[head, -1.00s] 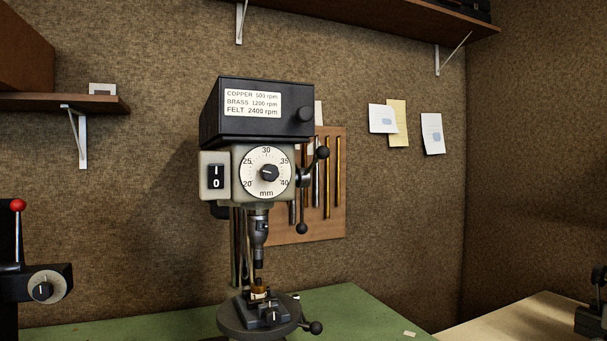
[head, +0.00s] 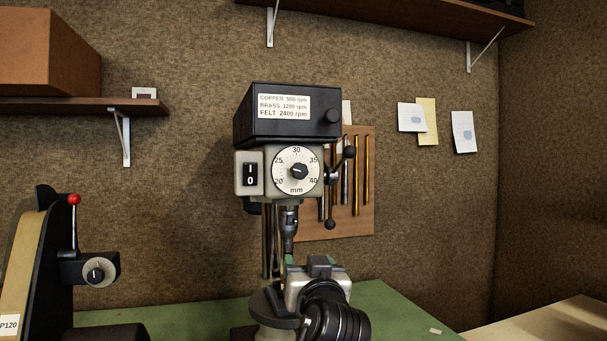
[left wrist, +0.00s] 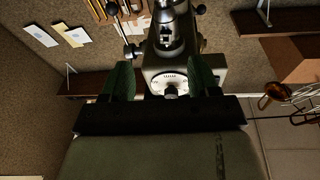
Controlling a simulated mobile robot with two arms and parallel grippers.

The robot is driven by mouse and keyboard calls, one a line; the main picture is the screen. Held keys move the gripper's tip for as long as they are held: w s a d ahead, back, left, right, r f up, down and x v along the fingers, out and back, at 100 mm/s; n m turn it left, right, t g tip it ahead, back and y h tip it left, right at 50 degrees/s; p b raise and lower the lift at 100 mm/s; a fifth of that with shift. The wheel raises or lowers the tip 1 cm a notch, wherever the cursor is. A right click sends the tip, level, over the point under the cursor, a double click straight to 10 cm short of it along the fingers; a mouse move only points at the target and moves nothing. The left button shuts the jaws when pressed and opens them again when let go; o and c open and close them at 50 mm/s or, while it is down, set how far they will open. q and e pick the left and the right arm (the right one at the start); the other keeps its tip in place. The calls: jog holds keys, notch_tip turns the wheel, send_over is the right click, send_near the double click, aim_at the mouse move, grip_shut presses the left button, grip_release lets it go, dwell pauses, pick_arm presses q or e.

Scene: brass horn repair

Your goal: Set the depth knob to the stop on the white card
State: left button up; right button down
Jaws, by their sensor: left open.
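The depth knob (head: 299,171) is a small black knob at the centre of a white dial marked 20 to 40 mm on the drill press; its exact setting is too small to read. A white card (head: 285,107) on the press head lists copper, brass and felt speeds in rpm. White papers (head: 411,117) and (head: 463,132) hang on the back wall, their writing unreadable. My left gripper (head: 318,266) is open and empty in front of the press, below the dial. In the left wrist view its green fingers (left wrist: 160,65) stand apart, with the dial and knob (left wrist: 171,94) between them in the picture.
A switch (head: 250,175) sits left of the dial and a ball-ended feed lever (head: 349,152) right of it. A belt sander (head: 30,260) with a red-knobbed lever stands at left. A brass horn (left wrist: 272,96) shows in the wrist view.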

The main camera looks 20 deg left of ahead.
aim_at(301, 172)
pick_arm(q)
notch_tip(301, 172, up, 12)
jog(key=s+d+n+t+y, duration=0.2)
jog(key=y, duration=0.1)
jog(key=p+x, duration=0.4)
jog(key=x, duration=0.5)
jog(key=shift+w+a+r, duration=0.1)
jog(key=shift+w+r, duration=0.05)
jog(key=shift+w, duration=0.05)
jog(key=shift+w+a+r, duration=0.1)
jog(key=shift+w+a, duration=0.15)
jog(key=shift+w, duration=0.25)
jog(key=c, duration=0.9)
jog(key=shift+m+h, duration=0.3)
jog(key=shift+m, duration=0.2)
